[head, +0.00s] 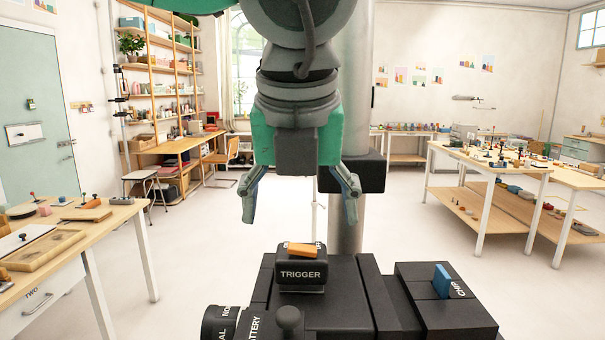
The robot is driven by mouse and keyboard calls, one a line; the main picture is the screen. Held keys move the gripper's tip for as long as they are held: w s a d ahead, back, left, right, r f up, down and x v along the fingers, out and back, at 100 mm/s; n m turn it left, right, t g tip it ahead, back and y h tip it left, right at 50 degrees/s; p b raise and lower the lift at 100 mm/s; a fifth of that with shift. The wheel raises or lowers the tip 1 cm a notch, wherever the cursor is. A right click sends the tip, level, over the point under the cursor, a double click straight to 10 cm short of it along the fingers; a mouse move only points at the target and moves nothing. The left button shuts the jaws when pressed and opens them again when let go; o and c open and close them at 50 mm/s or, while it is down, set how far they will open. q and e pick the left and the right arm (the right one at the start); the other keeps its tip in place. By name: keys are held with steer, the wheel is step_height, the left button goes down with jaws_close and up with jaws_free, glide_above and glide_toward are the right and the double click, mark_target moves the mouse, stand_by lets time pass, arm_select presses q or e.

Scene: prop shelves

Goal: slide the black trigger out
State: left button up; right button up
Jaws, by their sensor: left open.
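The black trigger (300,275) is a block with white "TRIGGER" lettering on its front face. An orange piece (303,250) shows on its top, with partly hidden lettering behind it. The trigger sits on a larger black device (335,302) at the bottom middle of the head view. My left gripper (301,218) points down above and slightly behind the trigger in the picture. Its two fingers are spread wide with nothing between them, and they look apart from the trigger. My right gripper is not in view.
A black block with a blue tab (441,281) and a "CHIP" label is right of the trigger. A round knob (289,318) and a lettered cylinder (218,322) are in front. Tables with small items stand left (118,222) and right (487,168); open floor lies between.

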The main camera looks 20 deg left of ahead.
mark_target(301, 246)
arm_select(q)
steer(key=x, duration=0.6)
steer(key=shift+w+a+f, duration=0.1)
steer(key=shift+w+f, duration=0.1)
steer(key=shift+w, duration=0.1)
steer(key=shift+f, duration=0.35)
steer(key=shift+w+f, duration=0.45)
steer(key=shift+f, duration=0.15)
steer(key=c, duration=1.4)
